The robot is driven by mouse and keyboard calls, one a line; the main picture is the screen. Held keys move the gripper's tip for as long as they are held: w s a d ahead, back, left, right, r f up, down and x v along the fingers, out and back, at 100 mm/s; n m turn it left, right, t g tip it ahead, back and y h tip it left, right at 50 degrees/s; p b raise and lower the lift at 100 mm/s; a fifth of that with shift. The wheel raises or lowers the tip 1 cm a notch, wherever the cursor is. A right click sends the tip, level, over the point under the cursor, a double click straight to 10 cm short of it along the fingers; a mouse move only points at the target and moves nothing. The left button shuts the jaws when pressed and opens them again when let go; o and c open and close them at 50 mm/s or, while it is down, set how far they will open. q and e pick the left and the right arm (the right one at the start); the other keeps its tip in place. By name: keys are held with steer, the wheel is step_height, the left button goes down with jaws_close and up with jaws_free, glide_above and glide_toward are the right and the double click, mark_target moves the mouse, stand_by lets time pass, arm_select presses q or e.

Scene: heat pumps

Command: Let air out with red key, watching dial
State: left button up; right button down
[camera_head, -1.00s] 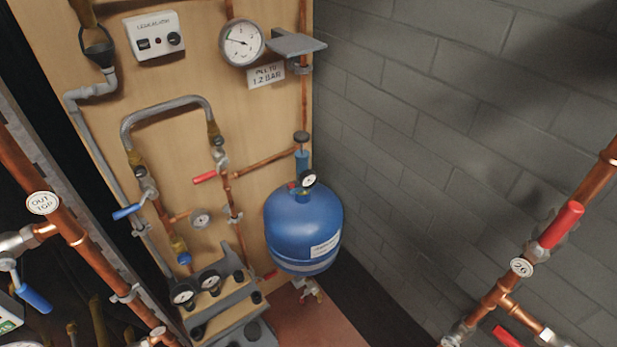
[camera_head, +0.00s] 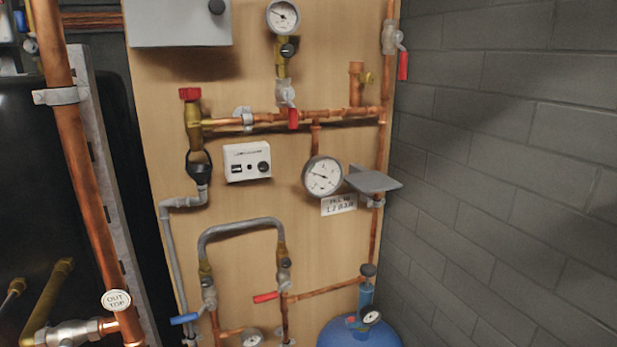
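A round white pressure dial (camera_head: 323,176) with a dark needle is fixed to the wooden board, above a small label (camera_head: 339,205) that seems to read "FILL TO 1.2 BAR". Its needle points to the upper left; the exact reading is too small to tell. A short capped copper stub (camera_head: 356,82) with a small brass fitting (camera_head: 369,78) stands on the horizontal pipe at the upper right; it looks like an air vent. I cannot make out a loose red key. Neither of my grippers is in view.
A grey shelf (camera_head: 375,181) juts out right of the dial and looks empty. A second gauge (camera_head: 284,17) is above. A red-capped valve (camera_head: 190,95), white control box (camera_head: 247,161), red lever (camera_head: 404,66) and blue vessel (camera_head: 345,336) surround it. A brick wall (camera_head: 500,150) closes the right.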

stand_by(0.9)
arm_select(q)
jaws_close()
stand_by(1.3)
